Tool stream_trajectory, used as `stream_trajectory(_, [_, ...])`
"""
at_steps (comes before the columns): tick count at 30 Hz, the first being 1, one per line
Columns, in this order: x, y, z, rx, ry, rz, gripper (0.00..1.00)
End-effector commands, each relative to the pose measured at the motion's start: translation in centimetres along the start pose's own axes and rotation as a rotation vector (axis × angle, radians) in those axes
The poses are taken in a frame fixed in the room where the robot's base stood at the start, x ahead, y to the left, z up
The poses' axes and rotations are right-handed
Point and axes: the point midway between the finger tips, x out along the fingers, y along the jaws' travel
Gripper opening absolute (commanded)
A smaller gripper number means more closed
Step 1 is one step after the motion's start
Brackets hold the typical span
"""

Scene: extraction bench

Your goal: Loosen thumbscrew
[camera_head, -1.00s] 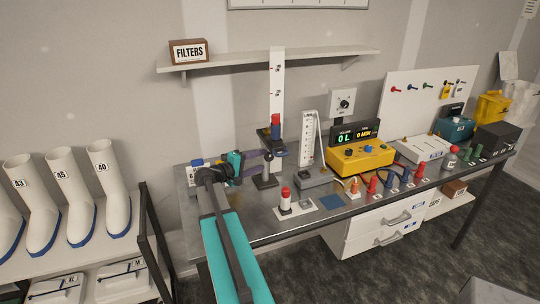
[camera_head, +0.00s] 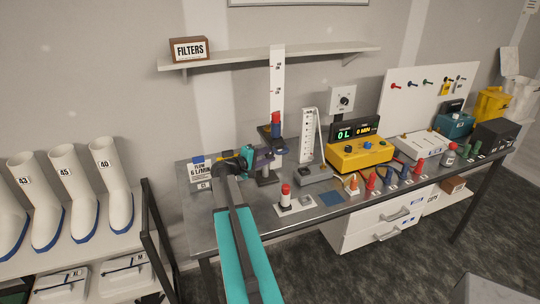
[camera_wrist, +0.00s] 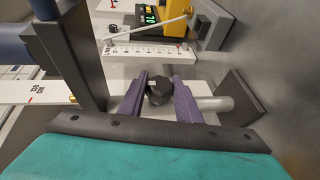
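The thumbscrew, a black knob (camera_wrist: 159,92), shows in the wrist view between the two purple fingers of my gripper (camera_wrist: 160,84). Slim gaps seem to show between the knob and the fingers, so the gripper looks open around it. A grey rod (camera_wrist: 215,103) lies just right of the fingers. In the head view my gripper (camera_head: 265,156) is at the short post (camera_head: 267,173) on the bench, and its fingers mostly hide the knob. Behind it stands the tall white scale (camera_head: 277,85) with a red and blue piece (camera_head: 275,124) low on its front.
A white ruler stand (camera_head: 307,137) and yellow meter box (camera_head: 360,153) are to the right. A flow card (camera_head: 201,174) stands left of my arm. A shelf (camera_head: 230,60) hangs above.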

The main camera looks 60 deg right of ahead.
Motion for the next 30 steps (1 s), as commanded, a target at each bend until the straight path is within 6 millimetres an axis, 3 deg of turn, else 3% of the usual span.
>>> stream_trajectory(1, [0.0,-0.01,0.01,0.0,0.0,0.0,0.19])
stream_trajectory(3, [0.0,-0.01,0.01,0.0,0.0,0.0,0.08])
stream_trajectory(4, [0.61,0.06,-0.24,0.001,-0.001,0.0,0.08])
stream_trajectory(30, [0.03,-0.72,0.15,-0.047,-0.002,0.115,0.08])
